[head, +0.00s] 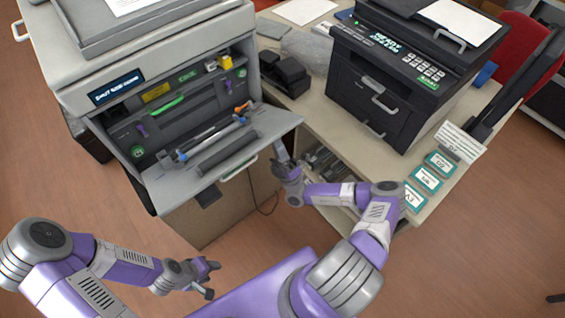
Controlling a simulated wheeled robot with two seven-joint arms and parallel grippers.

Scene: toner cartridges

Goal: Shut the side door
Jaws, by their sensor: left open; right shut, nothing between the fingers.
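The large grey printer (75,62) stands at the upper left, its interior exposed. Its side door (270,122) is open, folded down and sticking out towards me, with rollers and coloured levers on its inner face. A light handle (238,170) shows on the door's front edge. My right gripper (279,152) is shut and empty, beside the door's right front corner; I cannot tell if it touches. My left gripper (212,279) is open and empty, low in front of the printer and apart from the door.
A small lit display (116,87) is on the printer's front. A black printer (400,75) stands on the light desk (310,110) to the right. Labelled cards (427,178) lie at the desk's right side. The floor in front is clear.

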